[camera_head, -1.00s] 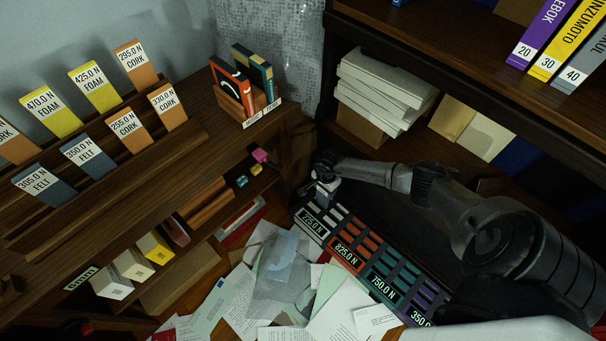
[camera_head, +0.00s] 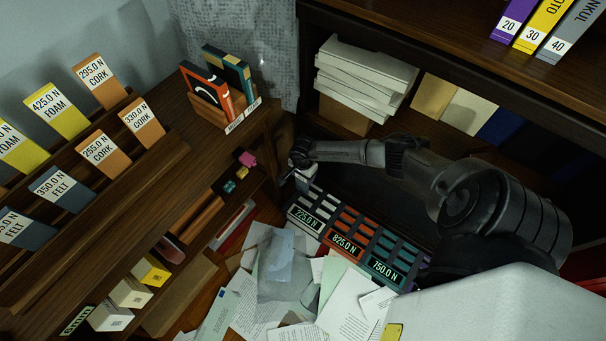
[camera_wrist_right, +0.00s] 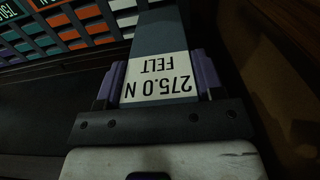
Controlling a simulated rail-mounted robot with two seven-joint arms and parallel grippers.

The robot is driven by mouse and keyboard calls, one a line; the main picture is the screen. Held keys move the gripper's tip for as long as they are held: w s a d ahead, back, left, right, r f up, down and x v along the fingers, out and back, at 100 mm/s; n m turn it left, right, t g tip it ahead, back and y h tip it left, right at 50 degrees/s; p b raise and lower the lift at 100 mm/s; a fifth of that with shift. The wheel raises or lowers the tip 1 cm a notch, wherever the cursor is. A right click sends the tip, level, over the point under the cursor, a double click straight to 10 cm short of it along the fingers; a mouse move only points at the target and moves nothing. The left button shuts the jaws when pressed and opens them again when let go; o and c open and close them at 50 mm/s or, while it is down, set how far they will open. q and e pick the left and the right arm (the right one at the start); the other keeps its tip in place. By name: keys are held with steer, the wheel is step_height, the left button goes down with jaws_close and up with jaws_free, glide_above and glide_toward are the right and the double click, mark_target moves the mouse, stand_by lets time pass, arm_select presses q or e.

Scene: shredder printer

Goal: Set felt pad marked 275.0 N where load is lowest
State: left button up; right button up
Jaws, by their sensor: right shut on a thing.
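My right gripper (camera_wrist_right: 158,80) is shut on the grey felt pad (camera_wrist_right: 160,38), whose white label reads 275.0 N FELT, upside down in the right wrist view. In the head view the right gripper (camera_head: 305,178) is small and dark, at the far end of the white-barred section marked 225.0 N (camera_head: 305,220). Whether the pad touches that section cannot be told. Beside it are the orange-barred section marked 825.0 N (camera_head: 345,246) and the teal-barred section marked 750.0 N (camera_head: 386,272). My left gripper is not in view.
A stepped wooden rack (camera_head: 118,187) at left holds foam, cork and felt pads. Loose papers (camera_head: 290,275) lie in front of the marked sections. A dark shelf with stacked white paper (camera_head: 362,80) and binders (camera_head: 540,35) stands behind my arm.

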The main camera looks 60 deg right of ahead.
mark_target(303, 192)
steer(key=shift+f+b, duration=4)
steer(key=shift+f, duration=0.55)
step_height(303, 192, down, 3)
steer(key=shift+r+b, duration=0.1)
steer(key=shift+b, duration=1.15)
steer(key=shift+f+b, duration=0.95)
steer(key=shift+f, duration=0.7)
step_height(303, 192, down, 7)
